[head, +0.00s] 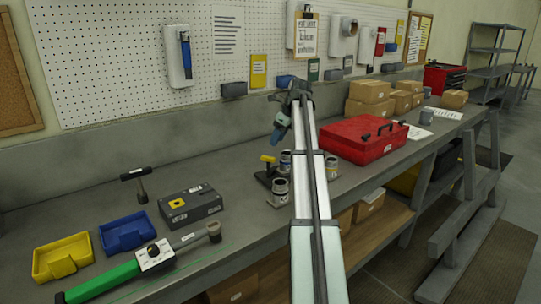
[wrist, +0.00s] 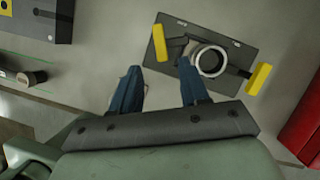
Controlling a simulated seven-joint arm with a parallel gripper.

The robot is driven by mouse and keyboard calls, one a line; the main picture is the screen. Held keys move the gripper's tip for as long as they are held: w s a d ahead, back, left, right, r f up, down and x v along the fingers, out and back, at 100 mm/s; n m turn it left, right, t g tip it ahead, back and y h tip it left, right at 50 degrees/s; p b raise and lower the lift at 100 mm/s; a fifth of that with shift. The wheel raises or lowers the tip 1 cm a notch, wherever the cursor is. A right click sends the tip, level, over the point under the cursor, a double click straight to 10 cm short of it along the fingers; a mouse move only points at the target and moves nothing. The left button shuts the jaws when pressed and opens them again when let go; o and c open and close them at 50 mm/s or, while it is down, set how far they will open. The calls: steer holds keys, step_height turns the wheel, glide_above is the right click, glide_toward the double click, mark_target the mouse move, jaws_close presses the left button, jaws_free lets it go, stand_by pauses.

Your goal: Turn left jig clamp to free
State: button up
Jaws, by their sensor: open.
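The jig is a dark plate (wrist: 222,35) on the bench with a round grey ring-topped part (wrist: 209,61) in its middle. The left jig clamp (wrist: 159,42) has a yellow bar handle at the plate's left edge, beside a dark arm. It also shows in the head view as a yellow handle (head: 268,158). The right clamp's yellow handle (wrist: 259,78) sits at the plate's right end. My gripper (wrist: 158,66) is open and empty. Its blue fingers point toward the left clamp, whose handle appears just past the fingertips. In the head view my gripper (head: 280,130) hangs above the jig.
A red toolbox (head: 360,138) stands right of the jig. A dark grey box (head: 190,206) stands to the left, near blue (head: 126,232) and yellow (head: 62,258) trays and a green-handled tool (head: 105,283). Metal cups (head: 281,190) stand around the jig; my arm hides part of this area.

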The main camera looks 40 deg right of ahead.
mark_target(270, 158)
steer(key=x, duration=0.8)
steer(key=shift+w+a+f, duration=0.1)
steer(key=shift+w+f, duration=0.05)
steer(key=shift+f, duration=0.15)
steer(key=shift+c, duration=0.2)
jaws_close()
